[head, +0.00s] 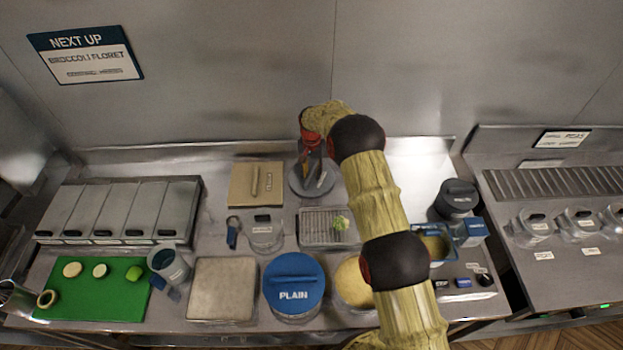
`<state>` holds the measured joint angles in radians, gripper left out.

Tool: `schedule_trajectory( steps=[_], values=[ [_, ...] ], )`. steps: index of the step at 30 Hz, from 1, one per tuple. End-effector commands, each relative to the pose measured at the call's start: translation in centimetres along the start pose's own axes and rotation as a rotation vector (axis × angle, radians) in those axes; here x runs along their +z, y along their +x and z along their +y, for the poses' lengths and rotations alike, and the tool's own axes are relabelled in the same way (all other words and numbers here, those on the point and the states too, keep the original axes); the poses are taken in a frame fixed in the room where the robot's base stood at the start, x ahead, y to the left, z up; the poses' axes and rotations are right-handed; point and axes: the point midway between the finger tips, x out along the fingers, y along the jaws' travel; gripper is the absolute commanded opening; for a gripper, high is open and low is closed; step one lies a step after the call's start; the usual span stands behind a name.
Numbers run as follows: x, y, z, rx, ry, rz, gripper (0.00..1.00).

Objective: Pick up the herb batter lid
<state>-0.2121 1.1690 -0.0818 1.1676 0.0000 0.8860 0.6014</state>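No lid with a readable herb label shows. A blue lid marked PLAIN (293,282) sits on a round tub at the front middle. To its right is a round pale-yellow tub or surface (350,284), partly hidden by my arm. A dark lidded pot (457,196) stands at the back right; its label is too small to read. My gripper (313,178) points down at the back middle, over or in front of a grey round piece (303,188). I cannot tell whether they touch, or whether the fingers are open or shut.
Left are a brown board (256,184), a clear container (264,237), a pale square plate (222,289), a green board (95,291) and grey lidded bins (120,210). My arm crosses the right middle.

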Motion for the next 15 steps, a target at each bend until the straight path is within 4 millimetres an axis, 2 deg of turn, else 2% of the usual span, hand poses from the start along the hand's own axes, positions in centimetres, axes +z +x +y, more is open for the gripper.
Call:
schedule_trajectory(
  steps=[15],
  values=[
    [0.03,0.04,0.03,0.001,0.0,-0.001,0.01]
  ],
)
